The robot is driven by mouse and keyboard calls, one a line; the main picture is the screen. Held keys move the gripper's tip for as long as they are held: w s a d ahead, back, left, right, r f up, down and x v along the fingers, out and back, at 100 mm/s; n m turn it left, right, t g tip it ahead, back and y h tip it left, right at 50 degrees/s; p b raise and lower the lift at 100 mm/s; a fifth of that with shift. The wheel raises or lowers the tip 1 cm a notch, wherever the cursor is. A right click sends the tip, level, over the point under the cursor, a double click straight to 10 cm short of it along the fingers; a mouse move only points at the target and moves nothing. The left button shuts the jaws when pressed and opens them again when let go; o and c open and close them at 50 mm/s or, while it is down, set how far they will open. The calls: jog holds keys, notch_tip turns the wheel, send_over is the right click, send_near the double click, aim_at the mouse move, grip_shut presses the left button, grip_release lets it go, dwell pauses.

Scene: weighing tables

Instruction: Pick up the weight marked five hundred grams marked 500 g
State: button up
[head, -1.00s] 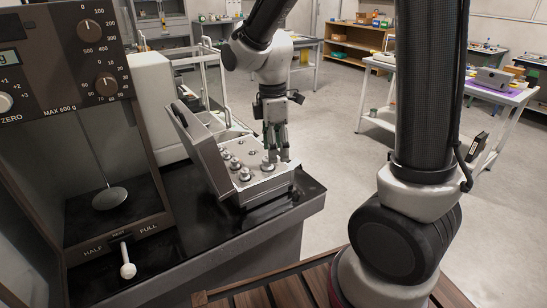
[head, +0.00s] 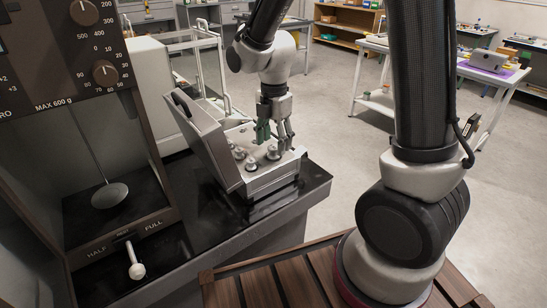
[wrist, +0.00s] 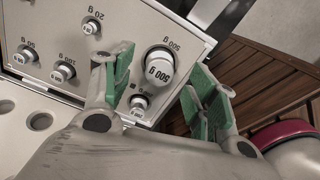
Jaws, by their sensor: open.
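The weight marked 500 g (wrist: 159,66) is the largest knob-topped metal weight in the wrist view. It stands upright in the open weight box (head: 272,178). My gripper (head: 272,138) is over the box in the head view, fingers pointing down. In the wrist view my gripper (wrist: 160,92) is open, its green-padded fingers apart, with the 500 g weight seen beyond and between them. Nothing is held. A smaller weight (wrist: 138,103) sits close to the left finger, partly hidden.
Other weights stand in the box, among them 20 g (wrist: 91,26), 50 g (wrist: 26,55) and 100 g (wrist: 62,71). The raised lid (head: 207,145) is left of my gripper. A balance (head: 97,120) stands farther left on the black counter (head: 228,225).

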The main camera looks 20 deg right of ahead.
aim_at(273, 156)
jog(key=shift+f, duration=1.4)
jog(key=c, duration=1.3)
jog(key=shift+a+r, duration=0.1)
jog(key=shift+r, duration=0.05)
